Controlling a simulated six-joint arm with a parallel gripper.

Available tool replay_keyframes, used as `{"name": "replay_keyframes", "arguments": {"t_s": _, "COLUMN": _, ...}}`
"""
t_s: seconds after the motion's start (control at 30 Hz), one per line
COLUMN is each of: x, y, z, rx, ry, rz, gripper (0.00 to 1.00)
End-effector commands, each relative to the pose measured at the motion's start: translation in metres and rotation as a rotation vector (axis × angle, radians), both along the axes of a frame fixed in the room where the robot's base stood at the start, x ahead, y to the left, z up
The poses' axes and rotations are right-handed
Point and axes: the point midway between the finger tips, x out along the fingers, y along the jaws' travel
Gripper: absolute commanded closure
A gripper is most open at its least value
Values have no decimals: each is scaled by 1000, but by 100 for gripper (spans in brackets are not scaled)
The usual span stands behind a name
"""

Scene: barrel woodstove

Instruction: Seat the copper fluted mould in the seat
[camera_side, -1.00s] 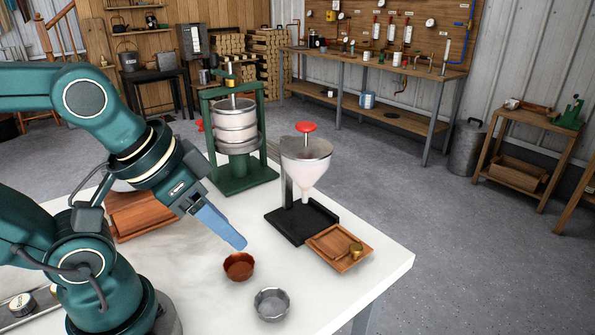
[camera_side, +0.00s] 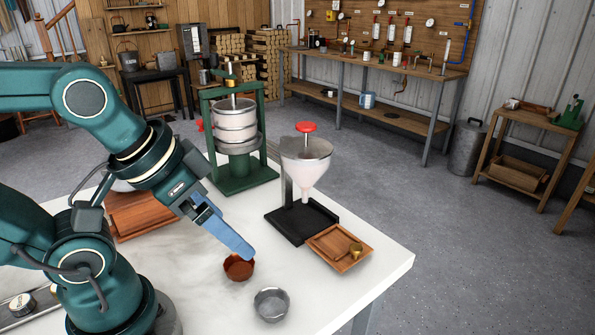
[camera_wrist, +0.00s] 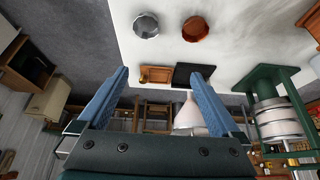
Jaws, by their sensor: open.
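The copper fluted mould (camera_side: 238,268) stands upright on the white table, just below my gripper in the side view. It also shows at the top of the wrist view (camera_wrist: 195,29). My gripper (camera_side: 236,244) has blue fingers. In the wrist view my gripper (camera_wrist: 159,74) is open, with the fingers wide apart and nothing between them. One finger overlaps the mould's rim in the side view; I cannot tell whether they touch. A black stand (camera_side: 302,221) with a low-edged base holds a pale funnel (camera_side: 307,165) above it. I cannot tell which part is the seat.
A grey metal mould (camera_side: 272,304) stands in front of the copper one. A wooden tray (camera_side: 329,253) with a small brass piece (camera_side: 356,249) lies beside the stand. A green press (camera_side: 243,179) stands behind. Bare table surrounds the moulds.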

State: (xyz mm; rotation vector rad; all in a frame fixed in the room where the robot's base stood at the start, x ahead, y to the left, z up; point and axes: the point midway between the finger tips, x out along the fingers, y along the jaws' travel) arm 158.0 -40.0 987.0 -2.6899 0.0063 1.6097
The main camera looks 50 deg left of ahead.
Motion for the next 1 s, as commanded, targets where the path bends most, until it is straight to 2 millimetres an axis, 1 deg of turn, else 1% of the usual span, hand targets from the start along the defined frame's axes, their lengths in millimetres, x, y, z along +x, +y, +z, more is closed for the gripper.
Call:
{"name": "replay_keyframes", "arguments": {"t_s": 0.07, "x": 4, "y": 0, "z": 3, "rx": 18, "ry": -20, "rz": -32, "gripper": 0}}
{"name": "replay_keyframes", "arguments": {"t_s": 0.1, "x": 9, "y": 1, "z": 5, "rx": 33, "ry": -25, "rz": -57, "gripper": 0}}
{"name": "replay_keyframes", "arguments": {"t_s": 0.27, "x": 27, "y": 11, "z": -4, "rx": 72, "ry": 48, "rz": -87, "gripper": 0}}
{"name": "replay_keyframes", "arguments": {"t_s": 0.37, "x": 40, "y": 22, "z": -17, "rx": 87, "ry": 123, "rz": -92, "gripper": 0}}
{"name": "replay_keyframes", "arguments": {"t_s": 0.53, "x": 53, "y": 44, "z": -49, "rx": 78, "ry": 272, "rz": -76, "gripper": 0}}
{"name": "replay_keyframes", "arguments": {"t_s": 0.63, "x": 55, "y": 56, "z": -68, "rx": 58, "ry": 352, "rz": -56, "gripper": 0}}
{"name": "replay_keyframes", "arguments": {"t_s": 0.73, "x": 53, "y": 65, "z": -85, "rx": 33, "ry": 419, "rz": -29, "gripper": 0}}
{"name": "replay_keyframes", "arguments": {"t_s": 0.83, "x": 49, "y": 69, "z": -95, "rx": 10, "ry": 467, "rz": -5, "gripper": 0}}
{"name": "replay_keyframes", "arguments": {"t_s": 1.0, "x": 44, "y": 72, "z": -107, "rx": -6, "ry": 498, "rz": 15, "gripper": 0}}
